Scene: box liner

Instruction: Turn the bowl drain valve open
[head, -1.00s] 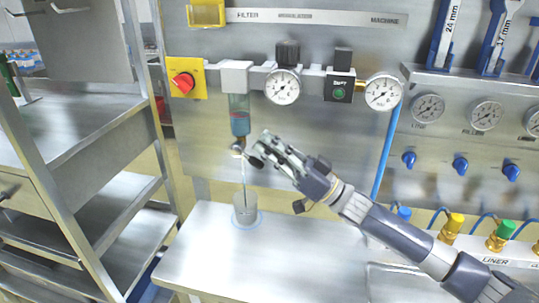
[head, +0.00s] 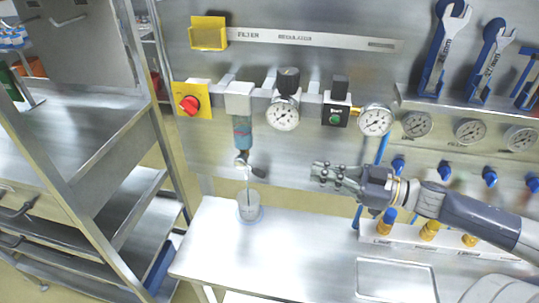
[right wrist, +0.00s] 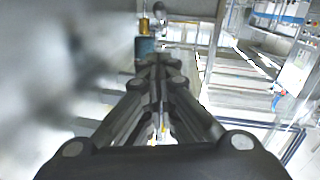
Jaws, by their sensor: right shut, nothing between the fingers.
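The filter bowl (head: 242,133), clear with bluish contents, hangs below a white filter head on the steel panel. The drain valve (head: 242,160) is at its bottom, and its dark lever (head: 259,172) points right and slightly down. A thin vertical line, a stream or a tube, runs from the valve into a clear cup (head: 249,207) on the bench. My right gripper (head: 316,174) is shut and empty, to the right of the lever and apart from it. Its closed fingers (right wrist: 157,68) also show in the right wrist view. My left gripper is out of view.
Above are a red knob on a yellow plate (head: 191,103), a round gauge (head: 282,116) and another gauge (head: 375,120). A steel rack (head: 90,130) stands at left. The bench (head: 300,250) is mostly clear.

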